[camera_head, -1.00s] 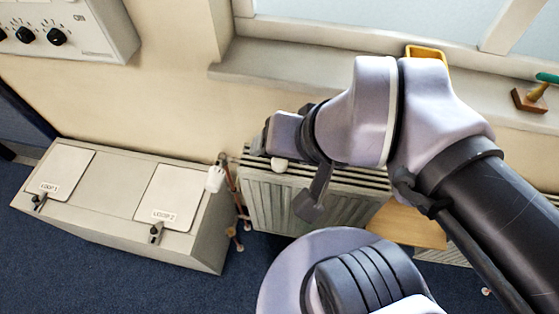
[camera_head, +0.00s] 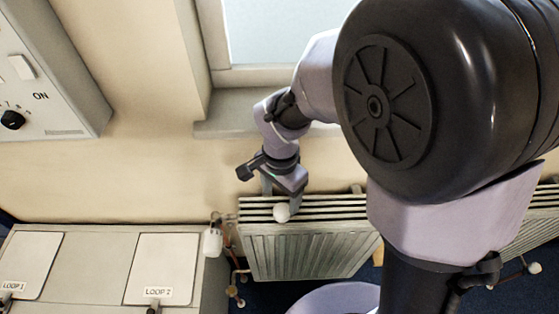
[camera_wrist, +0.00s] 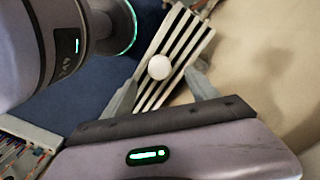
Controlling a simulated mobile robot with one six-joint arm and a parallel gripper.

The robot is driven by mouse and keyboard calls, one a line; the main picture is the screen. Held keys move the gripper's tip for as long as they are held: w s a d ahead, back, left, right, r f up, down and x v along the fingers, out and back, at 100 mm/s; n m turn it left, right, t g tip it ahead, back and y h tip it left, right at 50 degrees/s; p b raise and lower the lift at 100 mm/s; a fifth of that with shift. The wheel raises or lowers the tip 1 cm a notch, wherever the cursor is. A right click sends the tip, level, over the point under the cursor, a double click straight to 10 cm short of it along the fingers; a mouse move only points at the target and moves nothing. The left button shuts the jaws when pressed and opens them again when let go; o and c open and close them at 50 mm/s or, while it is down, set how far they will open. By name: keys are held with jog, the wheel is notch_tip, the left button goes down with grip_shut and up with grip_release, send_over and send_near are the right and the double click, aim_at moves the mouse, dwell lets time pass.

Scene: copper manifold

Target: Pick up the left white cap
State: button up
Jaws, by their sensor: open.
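A round white cap (camera_head: 282,212) sits at the top front of the ribbed radiator (camera_head: 310,255), left of its middle. In the wrist view the white cap (camera_wrist: 159,67) lies over the radiator's slatted top (camera_wrist: 178,48), centred ahead of the fingers. My gripper (camera_head: 282,193) is just above the cap in the head view. In the wrist view my gripper (camera_wrist: 162,95) is open, with one finger on each side of the line to the cap and nothing between the tips. Whether a finger touches the cap cannot be told.
A white valve-like part (camera_head: 212,241) and copper pipes (camera_head: 236,278) stand just left of the radiator. A cabinet (camera_head: 85,265) with loop labels is at the lower left. The wall and window sill (camera_head: 215,122) are close behind. A second radiator (camera_head: 535,225) is at the right.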

aim_at(282, 209)
jog(key=f+b, duration=0.1)
jog(key=f, duration=0.2)
jog(key=f+b, duration=0.2)
jog(key=f, duration=0.2)
jog(key=shift+w+d, duration=0.1)
jog(key=shift+d, duration=0.1)
jog(key=shift+r, duration=0.15)
jog(key=shift+c, duration=0.2)
jog(key=c, duration=1.4)
